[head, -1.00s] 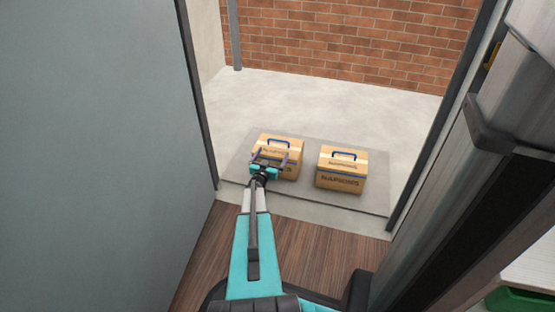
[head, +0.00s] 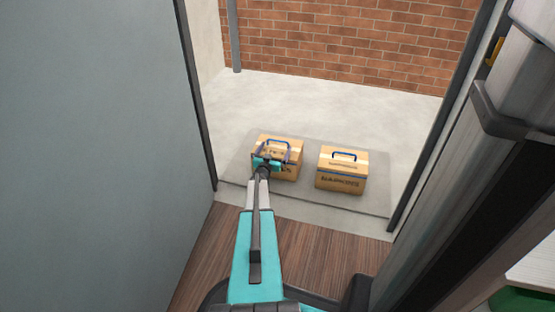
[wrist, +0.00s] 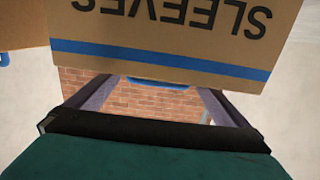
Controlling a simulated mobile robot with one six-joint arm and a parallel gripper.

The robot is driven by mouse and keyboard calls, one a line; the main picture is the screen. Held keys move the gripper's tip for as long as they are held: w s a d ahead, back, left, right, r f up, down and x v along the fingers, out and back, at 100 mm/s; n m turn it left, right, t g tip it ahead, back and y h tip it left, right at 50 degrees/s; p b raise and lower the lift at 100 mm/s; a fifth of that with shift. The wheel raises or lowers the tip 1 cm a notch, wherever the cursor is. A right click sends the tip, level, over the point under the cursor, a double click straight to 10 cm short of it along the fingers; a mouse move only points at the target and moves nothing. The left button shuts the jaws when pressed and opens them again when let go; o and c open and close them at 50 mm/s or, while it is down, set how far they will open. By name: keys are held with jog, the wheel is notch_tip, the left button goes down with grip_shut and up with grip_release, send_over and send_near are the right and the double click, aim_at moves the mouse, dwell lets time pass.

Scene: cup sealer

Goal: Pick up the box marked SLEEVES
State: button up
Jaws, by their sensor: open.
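The SLEEVES box (wrist: 160,40) is a brown carton with a blue stripe. Its lettering shows upside down in the wrist view. In the head view it is the left carton (head: 291,170), partly covered by my gripper (head: 271,153), with a blue handle on top. In the wrist view, the blue handle (wrist: 160,82) shows at the box's edge, between the two fingers of my gripper (wrist: 158,90). The fingers are spread and not closed on it. Whether they touch the handle or box cannot be told.
A similar box marked NAPKINS (head: 342,170) stands close to the right on the same grey mat (head: 232,165). A grey door panel (head: 95,150) is at left, and a dark door frame at right. Bare concrete lies behind, before a brick wall (head: 350,40).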

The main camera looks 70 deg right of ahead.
aim_at(278, 147)
jog(key=shift+d+f+b, duration=0.25)
jog(key=shift+d+b, duration=0.55)
jog(key=shift+d, duration=0.3)
jog(key=shift+w+d+r+b, duration=0.1)
jog(key=shift+d+b, duration=0.55)
jog(key=shift+d, duration=0.65)
jog(key=shift+r, duration=0.1)
jog(key=c, duration=1.7)
